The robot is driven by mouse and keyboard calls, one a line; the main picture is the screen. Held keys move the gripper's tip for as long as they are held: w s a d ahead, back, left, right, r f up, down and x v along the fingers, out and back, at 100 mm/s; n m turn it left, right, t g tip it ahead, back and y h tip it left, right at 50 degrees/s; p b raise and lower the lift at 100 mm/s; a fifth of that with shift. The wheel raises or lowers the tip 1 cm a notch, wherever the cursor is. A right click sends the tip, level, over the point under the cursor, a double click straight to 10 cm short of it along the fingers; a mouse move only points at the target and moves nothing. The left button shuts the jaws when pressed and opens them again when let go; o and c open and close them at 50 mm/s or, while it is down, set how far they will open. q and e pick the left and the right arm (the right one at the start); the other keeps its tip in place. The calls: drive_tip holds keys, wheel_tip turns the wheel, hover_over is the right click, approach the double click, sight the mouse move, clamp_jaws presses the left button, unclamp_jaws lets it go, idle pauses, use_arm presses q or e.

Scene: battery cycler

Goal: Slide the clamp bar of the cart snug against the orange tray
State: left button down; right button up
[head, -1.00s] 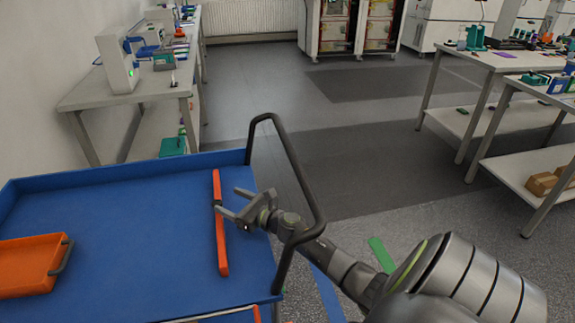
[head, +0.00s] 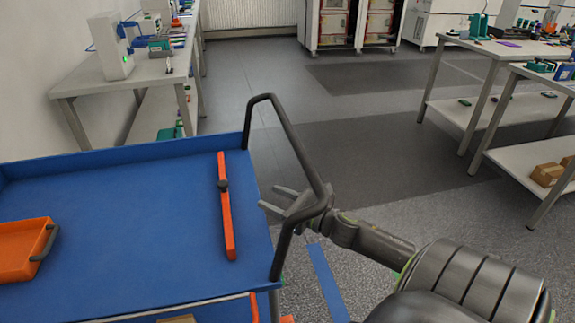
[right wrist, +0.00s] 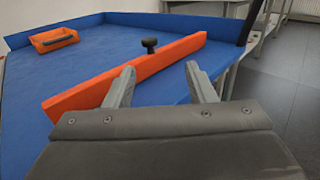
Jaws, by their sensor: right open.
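The orange clamp bar (head: 226,220) lies across the blue cart top (head: 130,220), with a dark knob (head: 223,186) near its middle. The orange tray (head: 22,250) with a dark handle sits at the left of the cart, with a wide bare gap between it and the bar. In the right wrist view the bar (right wrist: 130,75) lies just beyond the fingers, and the tray (right wrist: 54,39) is far behind it. My right gripper (head: 270,200) is open and empty, right of the bar and apart from it, near the cart's handle. My left gripper is out of view.
The cart's black push handle (head: 290,150) rises at its right end, partly in front of my right gripper. Workbenches stand at the back left (head: 135,78) and right (head: 500,50). The blue surface between bar and tray is clear.

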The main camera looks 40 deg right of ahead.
drive_tip(key=shift+p+v, duration=0.75)
drive_tip(key=shift+v, duration=1.05)
